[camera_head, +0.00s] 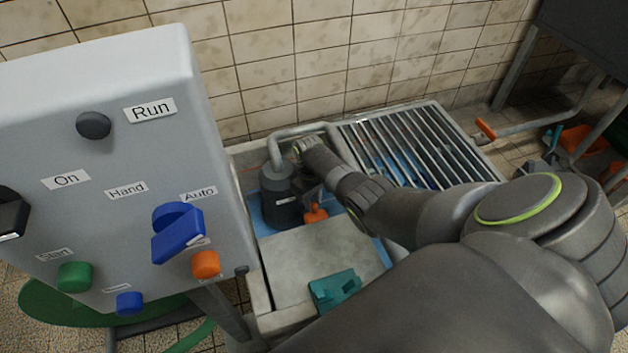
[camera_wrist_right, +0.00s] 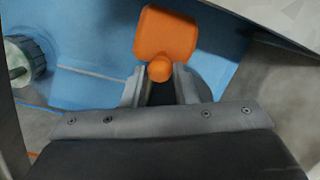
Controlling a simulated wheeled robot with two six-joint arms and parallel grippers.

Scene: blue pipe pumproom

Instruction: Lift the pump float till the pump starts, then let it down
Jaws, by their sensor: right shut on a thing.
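The orange pump float (camera_head: 316,214) hangs in the blue-lined sump, beside the dark grey pump (camera_head: 281,198). In the wrist view the float's orange body (camera_wrist_right: 167,32) lies just beyond my right gripper (camera_wrist_right: 160,78). The jaws are shut on the small round orange knob at the float's near end. In the head view my right gripper (camera_head: 313,192) reaches down into the sump and is partly hidden by my wrist. The Run lamp (camera_head: 94,125) on the grey control panel (camera_head: 120,90) looks dark. My left gripper is not in view.
A blue selector knob (camera_head: 178,232) sits below the Auto label. A slab (camera_head: 320,265) covers the sump's near part, with a teal block (camera_head: 335,290) on it. A metal grating (camera_head: 420,145) lies right of the opening. The pump's grey pipe (camera_head: 290,133) bends over the back.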

